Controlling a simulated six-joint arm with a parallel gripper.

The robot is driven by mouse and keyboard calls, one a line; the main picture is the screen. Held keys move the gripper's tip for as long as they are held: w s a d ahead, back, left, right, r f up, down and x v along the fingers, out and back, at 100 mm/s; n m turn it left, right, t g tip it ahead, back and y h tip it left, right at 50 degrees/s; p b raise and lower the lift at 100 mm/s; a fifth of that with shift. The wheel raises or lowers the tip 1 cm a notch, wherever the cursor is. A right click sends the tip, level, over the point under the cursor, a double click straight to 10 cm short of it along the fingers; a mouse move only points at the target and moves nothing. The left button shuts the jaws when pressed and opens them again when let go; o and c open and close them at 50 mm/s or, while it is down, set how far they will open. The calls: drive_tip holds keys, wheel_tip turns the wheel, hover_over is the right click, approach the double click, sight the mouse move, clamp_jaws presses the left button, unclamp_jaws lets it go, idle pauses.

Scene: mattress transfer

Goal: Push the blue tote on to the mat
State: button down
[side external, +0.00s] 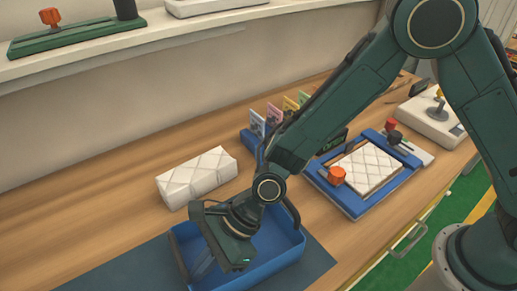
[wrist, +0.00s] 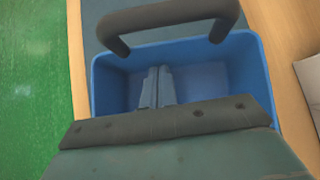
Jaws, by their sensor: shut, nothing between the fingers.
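The blue tote (side external: 283,251) is an open box at the bottom of the side view, and it fills the middle of the wrist view (wrist: 240,62). The dark blue-grey mat (side external: 318,262) lies on the table and shows to the left and right of the tote; a strip also shows in the wrist view (wrist: 94,25). The tote overlaps the mat, but I cannot tell whether its whole base is on it. My gripper (side external: 203,266) points down into the tote. Its fingers are together and empty inside the tote in the wrist view (wrist: 156,82). The wrist hides part of the tote.
A white quilted block (side external: 197,177) lies on the wood behind the tote. A blue frame (side external: 345,205) with a white quilted pad (side external: 367,170) and an orange knob (side external: 337,176) is to the right. Upright coloured cards (side external: 273,115) stand behind. Green floor (wrist: 35,85) lies beyond the table edge.

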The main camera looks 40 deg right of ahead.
sight(219, 268)
drive_tip(key=shift+a, duration=0.6)
drive_tip(key=shift+d, duration=0.15)
drive_tip(key=shift+d, duration=2)
drive_tip(key=v, duration=1)
drive_tip(key=shift+a, duration=0.1)
